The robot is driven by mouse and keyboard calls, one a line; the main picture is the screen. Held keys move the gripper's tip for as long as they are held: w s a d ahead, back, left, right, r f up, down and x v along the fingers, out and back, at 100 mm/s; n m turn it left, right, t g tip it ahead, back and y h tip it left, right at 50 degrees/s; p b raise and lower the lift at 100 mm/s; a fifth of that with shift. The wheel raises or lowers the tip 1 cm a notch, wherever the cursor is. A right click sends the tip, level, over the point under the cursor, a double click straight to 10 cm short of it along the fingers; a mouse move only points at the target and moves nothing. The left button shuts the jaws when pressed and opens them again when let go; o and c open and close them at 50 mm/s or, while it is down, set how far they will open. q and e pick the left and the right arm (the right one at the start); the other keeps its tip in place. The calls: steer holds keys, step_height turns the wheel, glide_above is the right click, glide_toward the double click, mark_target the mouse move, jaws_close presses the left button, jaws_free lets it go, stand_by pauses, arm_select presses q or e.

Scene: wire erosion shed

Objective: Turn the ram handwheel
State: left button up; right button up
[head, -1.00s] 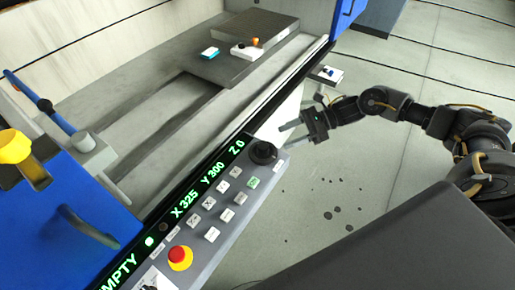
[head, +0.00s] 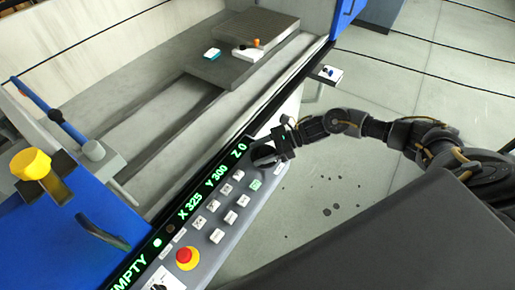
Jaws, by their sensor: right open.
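The ram handwheel appears to be the black round knob (head: 263,157) at the upper end of the slanted control panel, beside the green "Z 0" readout. My right gripper (head: 270,145) comes in from the right and its fingers are at the knob. It is open, with its fingers over or beside the knob. Part of the knob is hidden behind the fingers, and I cannot tell whether they touch it. My left gripper does not show.
The control panel (head: 207,247) carries several small buttons and a red emergency stop (head: 187,257) on yellow. Behind it is the machine's tank, with a dark plate (head: 235,68) bearing small parts. A yellow cap (head: 31,164) stands at left. Open floor lies right of the panel.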

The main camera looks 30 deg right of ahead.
steer(key=shift+a+f, duration=0.1)
steer(key=shift+c, duration=0.3)
steer(key=c, duration=0.9)
